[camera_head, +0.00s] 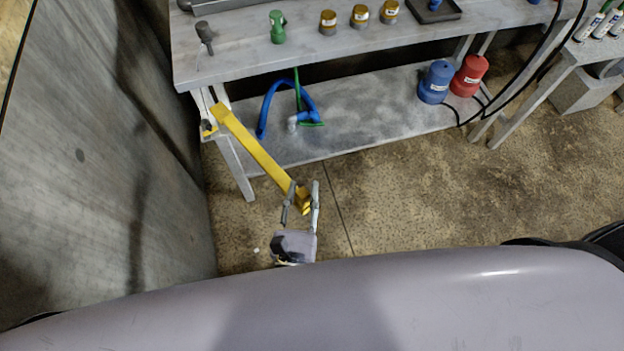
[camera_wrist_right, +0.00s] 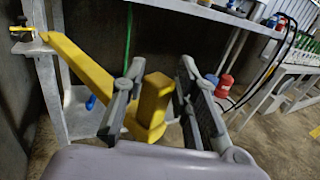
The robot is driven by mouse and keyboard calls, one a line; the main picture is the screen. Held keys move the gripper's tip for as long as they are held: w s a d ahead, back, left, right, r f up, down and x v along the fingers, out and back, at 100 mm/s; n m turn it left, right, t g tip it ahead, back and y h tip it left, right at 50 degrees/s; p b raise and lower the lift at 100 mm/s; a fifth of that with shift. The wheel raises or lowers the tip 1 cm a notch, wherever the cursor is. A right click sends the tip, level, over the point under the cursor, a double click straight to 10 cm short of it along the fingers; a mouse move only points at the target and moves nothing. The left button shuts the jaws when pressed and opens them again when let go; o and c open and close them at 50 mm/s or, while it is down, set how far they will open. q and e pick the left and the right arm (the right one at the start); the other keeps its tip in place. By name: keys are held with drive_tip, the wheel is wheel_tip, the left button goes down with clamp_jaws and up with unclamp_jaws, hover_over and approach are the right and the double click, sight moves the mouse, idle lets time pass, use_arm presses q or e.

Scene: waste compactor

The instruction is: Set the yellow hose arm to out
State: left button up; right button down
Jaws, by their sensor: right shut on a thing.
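The yellow hose arm (camera_head: 257,149) is a long bar hinged at a bracket (camera_head: 208,128) on the left leg of the workbench. It slants out from the bench toward me, its free end low and to the right. My right gripper (camera_head: 302,194) has its two fingers on either side of that free end and is shut on it. In the right wrist view the upright yellow end piece (camera_wrist_right: 155,98) stands between the fingers, and the bar (camera_wrist_right: 80,70) runs back to the bracket at upper left. My left gripper is not in view.
A grey wall (camera_head: 110,150) stands close on the left. The workbench (camera_head: 350,45) carries jars and a green fitting (camera_head: 277,27). Its lower shelf (camera_head: 370,120) holds a blue hose (camera_head: 268,104), a blue canister (camera_head: 435,82) and a red canister (camera_head: 469,76). The floor (camera_head: 430,190) to the right is clear.

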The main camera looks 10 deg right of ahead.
drive_tip(key=shift+s+a+r, duration=0.15)
drive_tip(key=shift+a, duration=0.4)
drive_tip(key=shift+s+a+r, duration=0.1)
drive_tip(key=shift+s+a, duration=0.05)
drive_tip(key=shift+a, duration=0.4)
drive_tip(key=c, duration=1.7)
unclamp_jaws()
drive_tip(key=shift+o, duration=1.4)
drive_tip(key=shift+w+f, duration=0.1)
drive_tip(key=shift+w, duration=0.05)
wheel_tip(320, 180, up, 10)
